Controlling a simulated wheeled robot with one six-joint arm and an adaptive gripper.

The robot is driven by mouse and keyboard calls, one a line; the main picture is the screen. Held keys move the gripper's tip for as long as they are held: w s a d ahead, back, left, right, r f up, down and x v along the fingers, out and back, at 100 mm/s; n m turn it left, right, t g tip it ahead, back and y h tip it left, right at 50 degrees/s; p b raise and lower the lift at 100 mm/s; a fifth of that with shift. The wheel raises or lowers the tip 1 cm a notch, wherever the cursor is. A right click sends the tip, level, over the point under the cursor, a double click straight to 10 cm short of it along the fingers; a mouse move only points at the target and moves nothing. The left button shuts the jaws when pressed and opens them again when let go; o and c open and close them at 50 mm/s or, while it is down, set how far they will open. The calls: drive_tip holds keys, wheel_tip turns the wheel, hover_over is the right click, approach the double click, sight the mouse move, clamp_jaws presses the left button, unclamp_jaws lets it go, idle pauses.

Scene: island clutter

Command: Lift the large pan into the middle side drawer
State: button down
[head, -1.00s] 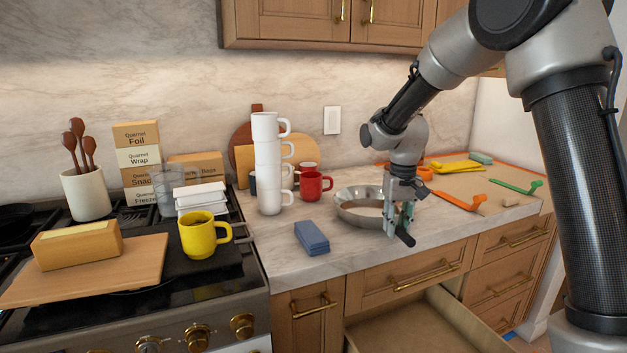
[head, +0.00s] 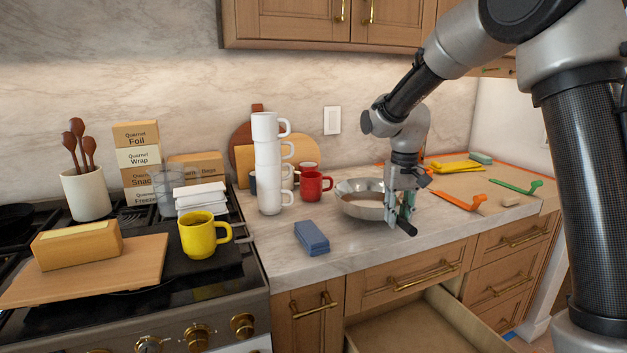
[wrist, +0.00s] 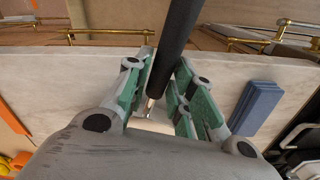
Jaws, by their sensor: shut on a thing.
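My gripper (head: 402,222) is shut on the pan's dark handle (head: 407,229), which points to the front right. In the wrist view the black handle (wrist: 175,50) runs between the green finger pads of my gripper (wrist: 165,95). The pan's bowl is mostly hidden in the wrist view. An open drawer (head: 440,322) stands below the counter, under a closed drawer front (head: 410,275).
A blue block (head: 311,238) lies left of the pan. A stack of white mugs (head: 268,165) and a red mug (head: 315,187) stand behind it. Orange (head: 458,201) and green (head: 512,188) utensils lie to the right. Counter in front of the pan is clear.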

drive_tip(key=shift+r, duration=0.8)
